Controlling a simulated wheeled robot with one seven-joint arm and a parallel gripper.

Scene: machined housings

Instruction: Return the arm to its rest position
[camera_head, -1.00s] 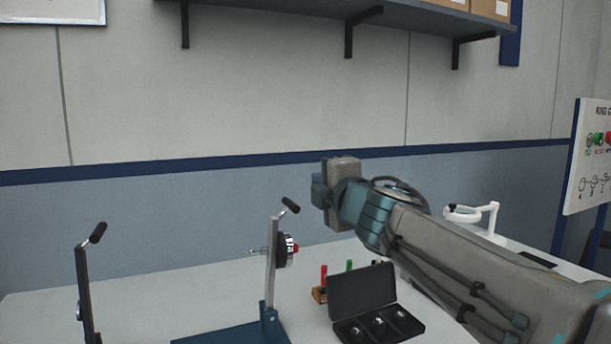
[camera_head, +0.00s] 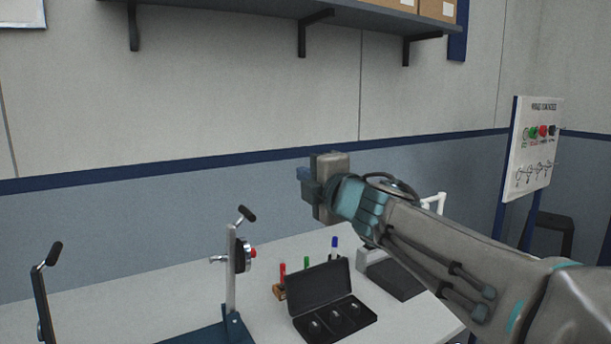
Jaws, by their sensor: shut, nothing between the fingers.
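My arm (camera_head: 430,235) reaches in from the lower right and points left, raised above the table. My gripper (camera_head: 308,187) is at its left end, in front of the grey-blue wall, clear of everything on the table. It is shut with nothing held; its fingers are small and dark in this view.
A table (camera_head: 120,312) carries a crank stand (camera_head: 232,270), a second crank post (camera_head: 42,295), an open black case (camera_head: 325,295) with metal parts, and several coloured markers (camera_head: 283,273). A white lamp (camera_head: 434,203) is partly behind my arm. A shelf (camera_head: 270,15) hangs above. A sign board (camera_head: 535,150) stands right.

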